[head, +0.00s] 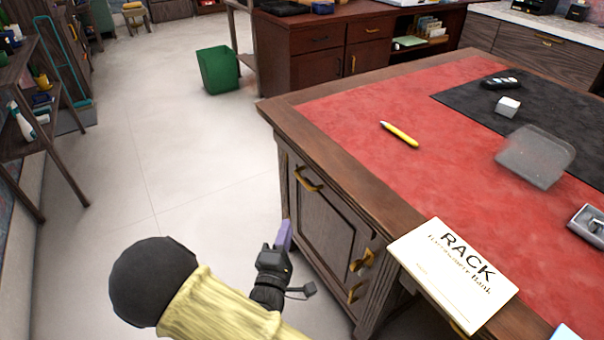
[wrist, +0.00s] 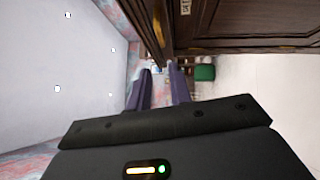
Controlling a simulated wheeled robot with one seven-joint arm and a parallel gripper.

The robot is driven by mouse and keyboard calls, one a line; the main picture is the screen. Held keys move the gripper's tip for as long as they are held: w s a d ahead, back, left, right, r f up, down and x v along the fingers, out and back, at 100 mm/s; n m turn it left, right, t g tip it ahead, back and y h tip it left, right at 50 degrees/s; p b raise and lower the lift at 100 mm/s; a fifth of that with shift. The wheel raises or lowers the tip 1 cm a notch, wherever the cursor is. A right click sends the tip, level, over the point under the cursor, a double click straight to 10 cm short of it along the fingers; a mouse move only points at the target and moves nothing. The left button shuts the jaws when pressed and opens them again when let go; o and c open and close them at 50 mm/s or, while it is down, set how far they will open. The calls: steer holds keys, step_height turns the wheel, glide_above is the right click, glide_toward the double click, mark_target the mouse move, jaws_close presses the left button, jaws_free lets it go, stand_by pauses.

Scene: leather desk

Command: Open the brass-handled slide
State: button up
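The desk (head: 290,150) is dark wood with a red leather top, and several brass handles show on it. One brass handle (head: 308,180) is high on the near side's panel. Two more, an upper one (head: 362,262) and a lower one (head: 355,292), are by the near corner. I cannot tell which handle belongs to the slide. My gripper (head: 285,235) is beside the desk's panel side, low and left of the handles, apart from them. In the wrist view its two purple fingers (wrist: 160,86) are apart with nothing between them. Dark wood with brass parts (wrist: 272,44) fills the top there.
A RACK booklet (head: 455,275) lies over the desk's near edge. A yellow pen (head: 400,135), a white block (head: 508,106) and a clear tray (head: 535,157) are on top. A green bin (head: 217,70) stands behind on the floor. The pale floor left of the desk is clear.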

mark_target(302, 178)
steer(key=b+x, duration=0.3)
steer(key=x, duration=1.4)
steer(key=shift+w+d+f, duration=0.15)
steer(key=shift+w, duration=0.05)
jaws_close()
